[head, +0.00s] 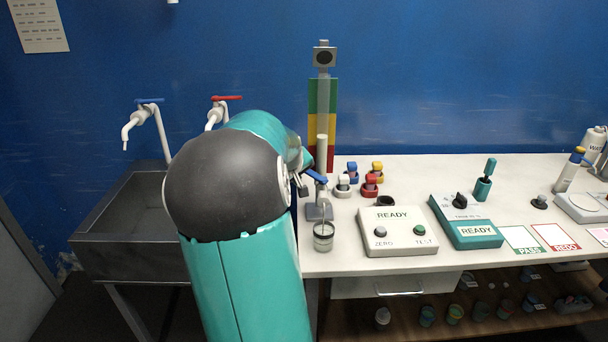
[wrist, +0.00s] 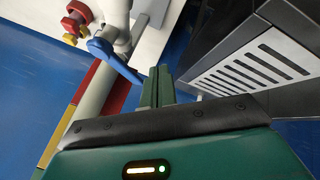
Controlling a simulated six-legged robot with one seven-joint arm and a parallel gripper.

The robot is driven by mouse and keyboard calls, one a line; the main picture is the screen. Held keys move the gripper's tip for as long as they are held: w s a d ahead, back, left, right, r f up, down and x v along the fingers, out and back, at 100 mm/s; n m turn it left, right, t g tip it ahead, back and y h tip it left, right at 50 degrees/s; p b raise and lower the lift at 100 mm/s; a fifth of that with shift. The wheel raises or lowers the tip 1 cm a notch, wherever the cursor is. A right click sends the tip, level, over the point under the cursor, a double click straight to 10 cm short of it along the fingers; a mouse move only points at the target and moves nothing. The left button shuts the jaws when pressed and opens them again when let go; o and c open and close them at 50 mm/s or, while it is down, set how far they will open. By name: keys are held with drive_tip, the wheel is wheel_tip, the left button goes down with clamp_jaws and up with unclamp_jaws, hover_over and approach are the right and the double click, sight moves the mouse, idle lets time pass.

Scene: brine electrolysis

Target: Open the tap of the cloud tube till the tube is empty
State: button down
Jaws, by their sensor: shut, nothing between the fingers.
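The cloud tube (head: 322,152) stands upright in front of a green, yellow and red strip, mostly beside my arm in the head view. It also shows as a pale tube in the wrist view (wrist: 95,98). Its blue tap lever (head: 315,175) sticks out toward my arm; in the wrist view the lever (wrist: 116,62) slants down toward my fingers. My gripper (wrist: 160,70) is shut and empty, its green fingers right beside the lever's end; I cannot tell whether they touch. A glass beaker (head: 323,238) stands below the tap. The liquid level in the tube is unclear.
A sink (head: 125,225) with blue and red taps is on the left. Several coloured-capped bottles (head: 370,185) stand just right of the tube. A READY box (head: 398,240) and a teal box (head: 467,232) sit farther right on the bench.

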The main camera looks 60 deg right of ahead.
sight(308, 173)
drive_tip(key=shift+s+d+r, duration=0.1)
drive_tip(key=shift+s+d, duration=0.25)
drive_tip(key=shift+d, duration=0.35)
drive_tip(key=shift+s+d+r, duration=0.1)
drive_tip(key=shift+s+d, duration=0.2)
drive_tip(key=shift+d, duration=0.35)
drive_tip(key=shift+s+d+r, duration=0.1)
drive_tip(key=shift+s+d, duration=0.05)
drive_tip(key=shift+d, duration=0.75)
